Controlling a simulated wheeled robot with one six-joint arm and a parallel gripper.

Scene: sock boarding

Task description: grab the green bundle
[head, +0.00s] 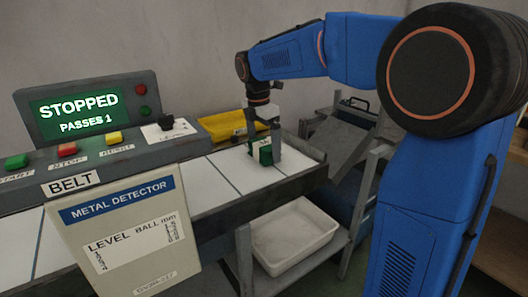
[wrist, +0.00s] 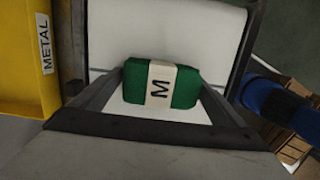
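The green bundle (wrist: 187,87) has a white band marked M and lies on a white belt surface. In the head view the green bundle (head: 265,154) is near the belt's right end, partly hidden by a finger. My gripper (head: 264,139) is lowered over it, pointing down. In the wrist view my gripper's (wrist: 161,80) fingers are spread, one on each side of the bundle. The fingertips are close to its two ends; I cannot tell whether they touch.
A yellow bin (head: 222,126) labelled METAL (wrist: 45,45) stands behind the belt. The metal detector console (head: 120,215) is at left, its screen (head: 78,113) reading STOPPED, PASSES 1. A white tray (head: 293,238) sits on a shelf below the belt end.

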